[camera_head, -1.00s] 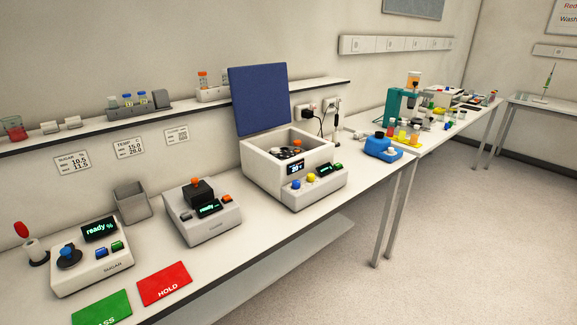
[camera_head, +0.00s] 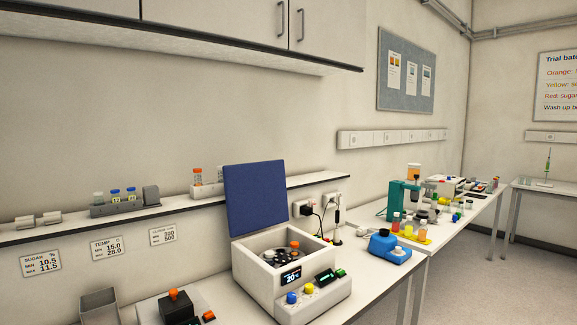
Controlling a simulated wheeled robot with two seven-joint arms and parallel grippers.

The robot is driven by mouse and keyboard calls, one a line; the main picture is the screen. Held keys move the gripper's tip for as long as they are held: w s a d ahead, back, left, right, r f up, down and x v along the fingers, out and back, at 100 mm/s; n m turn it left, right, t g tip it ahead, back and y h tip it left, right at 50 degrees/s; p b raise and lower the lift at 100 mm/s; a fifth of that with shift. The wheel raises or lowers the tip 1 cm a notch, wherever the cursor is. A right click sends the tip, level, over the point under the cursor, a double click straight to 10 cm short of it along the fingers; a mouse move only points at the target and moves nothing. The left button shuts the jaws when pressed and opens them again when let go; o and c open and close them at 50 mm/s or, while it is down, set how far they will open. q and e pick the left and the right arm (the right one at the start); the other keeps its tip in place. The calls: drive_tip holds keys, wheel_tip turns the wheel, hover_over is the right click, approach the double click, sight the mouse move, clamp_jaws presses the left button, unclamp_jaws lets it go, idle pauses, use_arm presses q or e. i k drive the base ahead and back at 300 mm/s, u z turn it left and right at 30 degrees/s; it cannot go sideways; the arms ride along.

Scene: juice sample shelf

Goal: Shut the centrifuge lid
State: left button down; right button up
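The centrifuge (camera_head: 264,272) is a white box on the bench at the lower middle of the head view. Its blue lid (camera_head: 255,197) stands open, raised upright at the back edge. Inside the open bowl a dark rotor (camera_head: 287,256) shows, with an orange-capped tube (camera_head: 295,245) in it. The front has a small lit display (camera_head: 291,276), a blue knob and a yellow knob, and a green-lit panel. Neither of my grippers is in view.
A blue device (camera_head: 388,248) sits right of the centrifuge. A black-topped instrument (camera_head: 177,306) stands to its left. A wall shelf (camera_head: 160,211) with tube racks runs behind. Cupboards (camera_head: 220,22) hang above. The floor at right is clear.

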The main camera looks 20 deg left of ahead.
sight(256, 197)
drive_tip(key=z, duration=0.7)
drive_tip(key=i, duration=1.95)
drive_tip(key=u, duration=1.05)
drive_tip(key=i, duration=0.7)
drive_tip(key=u, duration=0.7)
